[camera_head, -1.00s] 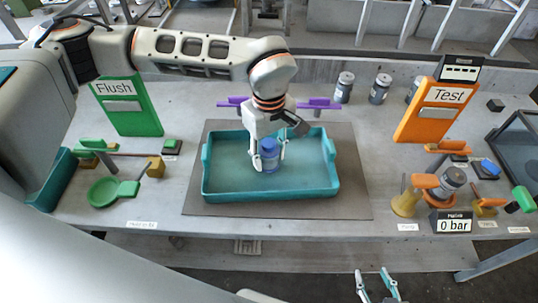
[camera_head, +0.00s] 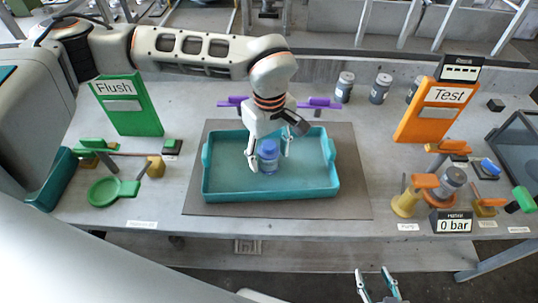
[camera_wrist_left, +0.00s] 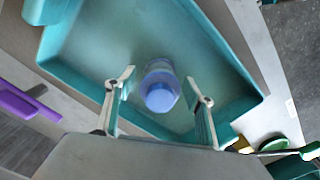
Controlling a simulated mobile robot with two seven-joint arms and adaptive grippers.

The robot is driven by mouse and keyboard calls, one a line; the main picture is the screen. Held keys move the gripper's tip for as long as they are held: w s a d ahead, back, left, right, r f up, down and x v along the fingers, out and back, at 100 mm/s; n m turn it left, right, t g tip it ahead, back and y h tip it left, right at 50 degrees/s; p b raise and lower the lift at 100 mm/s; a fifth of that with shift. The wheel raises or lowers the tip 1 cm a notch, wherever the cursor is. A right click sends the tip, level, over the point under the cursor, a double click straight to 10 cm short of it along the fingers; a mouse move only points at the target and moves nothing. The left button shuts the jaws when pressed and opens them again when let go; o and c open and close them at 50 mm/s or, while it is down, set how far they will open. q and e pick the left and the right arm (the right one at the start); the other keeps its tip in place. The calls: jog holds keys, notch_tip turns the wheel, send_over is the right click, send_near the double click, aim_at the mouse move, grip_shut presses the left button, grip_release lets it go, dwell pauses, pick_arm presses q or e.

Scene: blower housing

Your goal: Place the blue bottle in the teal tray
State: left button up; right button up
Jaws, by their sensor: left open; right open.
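The blue bottle (camera_head: 268,158) stands upright inside the teal tray (camera_head: 230,193), near its middle. In the left wrist view the bottle (camera_wrist_left: 160,92) shows its blue cap from above, with the tray floor around it. My left gripper (camera_head: 269,155) reaches down from above, its fingers open on either side of the bottle with a gap on each side. The left wrist view also shows the open fingers (camera_wrist_left: 163,105) apart from the bottle. My right gripper (camera_head: 378,286) is open and empty at the bottom edge, in front of the table.
The tray sits on a grey mat (camera_head: 355,195). A green Flush sign (camera_head: 127,106) stands left and an orange Test sign (camera_head: 430,112) right. Grey bottles (camera_head: 380,88) stand at the back. A purple holder (camera_head: 318,103) is behind the tray. Valve fittings (camera_head: 405,202) occupy the right.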

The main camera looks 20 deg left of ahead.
pick_arm(q)
notch_tip(320, 180, up, 11)
jog(key=shift+r, duration=0.15)
dwell(0.4)
jog(key=shift+s, duration=0.1)
